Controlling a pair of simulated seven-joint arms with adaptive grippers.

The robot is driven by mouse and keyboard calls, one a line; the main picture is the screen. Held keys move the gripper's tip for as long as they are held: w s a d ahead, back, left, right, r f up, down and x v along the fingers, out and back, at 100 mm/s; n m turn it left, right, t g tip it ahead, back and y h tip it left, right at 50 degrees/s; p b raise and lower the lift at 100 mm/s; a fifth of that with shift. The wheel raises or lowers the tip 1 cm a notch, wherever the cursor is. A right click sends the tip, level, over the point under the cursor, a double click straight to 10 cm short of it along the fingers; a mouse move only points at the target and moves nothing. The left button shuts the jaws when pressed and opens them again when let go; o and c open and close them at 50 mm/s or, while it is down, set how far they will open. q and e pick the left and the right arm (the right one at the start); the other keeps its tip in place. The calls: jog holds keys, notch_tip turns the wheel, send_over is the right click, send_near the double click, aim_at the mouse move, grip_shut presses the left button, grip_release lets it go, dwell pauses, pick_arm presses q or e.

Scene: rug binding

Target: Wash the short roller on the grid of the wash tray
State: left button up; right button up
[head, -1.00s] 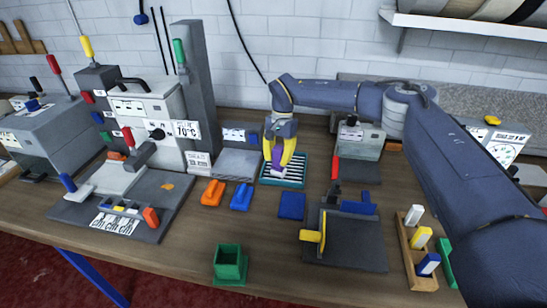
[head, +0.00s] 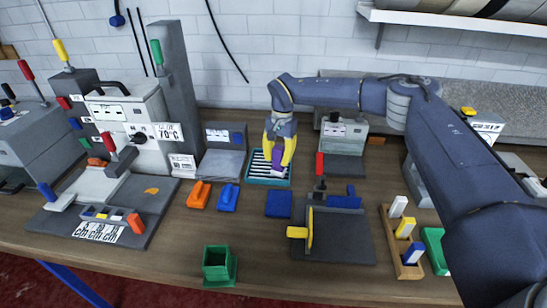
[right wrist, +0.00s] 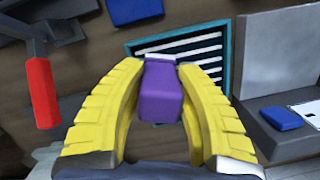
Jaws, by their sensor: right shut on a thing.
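My right gripper (head: 279,165) has yellow fingers and is shut on a purple piece (head: 279,157), which I take to be the short roller. In the right wrist view the purple piece (right wrist: 161,92) sits between the fingers with a pale strip at its far end. The wash tray (head: 252,179) is teal with a grid of light bars (head: 263,165). The roller is over the right part of the grid. I cannot tell whether it touches the bars. The tray (right wrist: 233,45) also shows behind the roller in the right wrist view. My left gripper is out of view.
An orange block (head: 198,195) and a blue block (head: 228,198) lie left of the tray. A flat blue pad (head: 278,204) lies in front of it. A grey machine with a red handle (head: 320,165) stands to the right. A green square cup (head: 217,264) is near the front edge.

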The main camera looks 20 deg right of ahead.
jog(key=shift+a+f, duration=0.1)
jog(key=shift+f, duration=0.05)
jog(key=shift+w+a+r, duration=0.1)
jog(key=shift+w+a, duration=0.45)
jog(key=shift+a, duration=0.55)
jog(key=shift+w+a+r, duration=0.1)
jog(key=shift+w+a, duration=0.4)
jog(key=shift+a, duration=0.55)
jog(key=shift+w+a+r, duration=0.1)
jog(key=shift+w+a, duration=0.45)
jog(key=shift+a, duration=0.55)
jog(key=shift+s+d+f, duration=0.1)
jog(key=shift+s+d, duration=0.45)
jog(key=shift+d, duration=0.6)
jog(key=shift+s+d+f, duration=0.1)
jog(key=shift+s+d, duration=0.5)
jog(key=shift+d, duration=0.55)
jog(key=shift+s+d+f, duration=0.1)
jog(key=shift+s+d, duration=0.45)
jog(key=shift+d, duration=0.6)
jog(key=shift+w+a, duration=0.1)
jog(key=shift+a, duration=0.05)
